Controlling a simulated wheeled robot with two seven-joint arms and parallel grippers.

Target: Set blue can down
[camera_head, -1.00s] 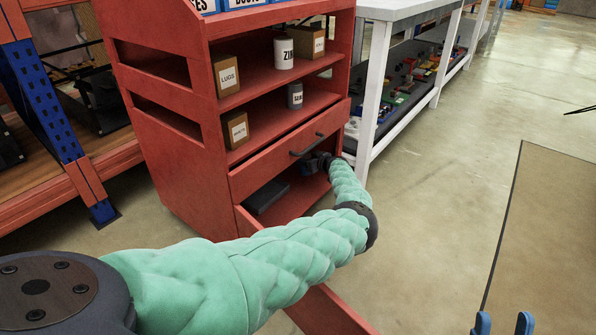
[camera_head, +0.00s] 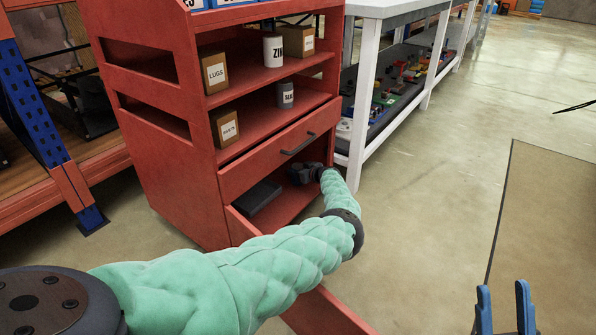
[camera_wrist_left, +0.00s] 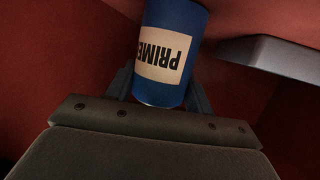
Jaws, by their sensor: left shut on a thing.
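The blue can (camera_wrist_left: 172,50) has a cream label reading PRIME, upside down in the left wrist view. My left gripper (camera_wrist_left: 160,92) is shut on it, a finger on each side. In the head view my left gripper (camera_head: 305,173) is inside the low open bay of the red cabinet (camera_head: 180,195), under the drawer with the dark handle. The can cannot be made out there. I cannot tell whether its base touches the bay floor. My right gripper (camera_head: 504,310) shows as two blue fingers set apart at the bottom right, with nothing between them.
A dark flat box (camera_head: 257,197) lies in the same bay, left of my left gripper. A red panel (camera_head: 325,312) extends from the cabinet under my left arm. Shelves above hold boxes and cans. A white workbench (camera_head: 358,120) stands right of the cabinet.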

